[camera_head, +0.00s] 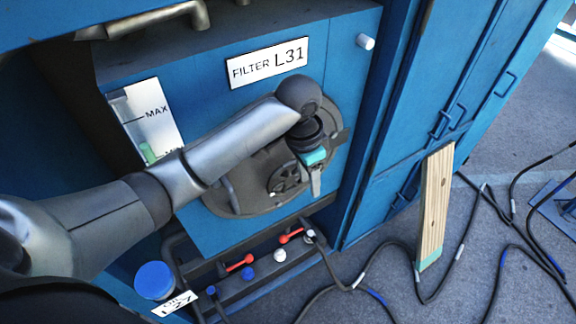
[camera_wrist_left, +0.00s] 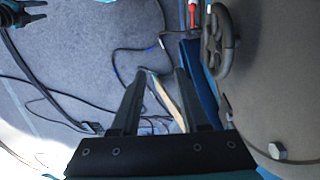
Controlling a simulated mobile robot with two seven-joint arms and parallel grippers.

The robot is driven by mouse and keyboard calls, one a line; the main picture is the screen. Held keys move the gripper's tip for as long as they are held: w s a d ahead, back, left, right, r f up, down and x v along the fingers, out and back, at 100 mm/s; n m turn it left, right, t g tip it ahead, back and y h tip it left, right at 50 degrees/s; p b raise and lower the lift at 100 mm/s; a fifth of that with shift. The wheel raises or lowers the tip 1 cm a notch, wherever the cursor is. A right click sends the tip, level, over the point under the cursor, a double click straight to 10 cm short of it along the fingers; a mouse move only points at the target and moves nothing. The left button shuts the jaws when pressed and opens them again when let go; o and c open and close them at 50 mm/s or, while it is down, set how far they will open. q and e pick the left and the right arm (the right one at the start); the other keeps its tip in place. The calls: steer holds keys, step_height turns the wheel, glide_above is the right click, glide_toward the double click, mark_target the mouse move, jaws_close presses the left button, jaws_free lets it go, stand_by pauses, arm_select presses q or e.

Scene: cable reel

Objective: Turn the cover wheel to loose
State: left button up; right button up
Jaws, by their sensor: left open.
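The dark round cover (camera_head: 236,190) is on the front of the blue filter cabinet, below the label "FILTER L31". Its small dark spoked wheel (camera_head: 285,178) sits at the lower middle of the cover. The wheel also shows in the left wrist view (camera_wrist_left: 232,45), at the upper right. My left gripper (camera_head: 316,185) is in front of the cover, just right of the wheel. In the left wrist view its fingers (camera_wrist_left: 160,74) are apart with nothing between them; the wheel is outside them. My arm hides part of the cover. What looks like my right gripper (camera_wrist_left: 22,13) shows at the top left corner.
Red-handled valves (camera_head: 240,263) and blue and white knobs sit on a ledge below. A blue cap (camera_head: 154,281) is at lower left. A wooden plank (camera_head: 434,205) leans near the blue doors (camera_head: 440,100) at right. Black cables (camera_head: 400,270) lie across the grey floor.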

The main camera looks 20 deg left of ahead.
arm_select(q)
step_height(320, 180, up, 8)
steer(key=r+y, duration=0.1)
glide_above(288, 164)
steer(key=shift+n+g, duration=0.4)
step_height(288, 164, down, 10)
steer(key=shift+f, duration=0.2)
step_height(288, 164, down, 3)
steer(key=shift+f+b, duration=0.1)
steer(key=shift+b, duration=0.95)
steer(key=shift+w+f+b, duration=0.1)
steer(key=shift+f+b, duration=0.85)
steer(key=shift+b, duration=0.35)
jaws_close()
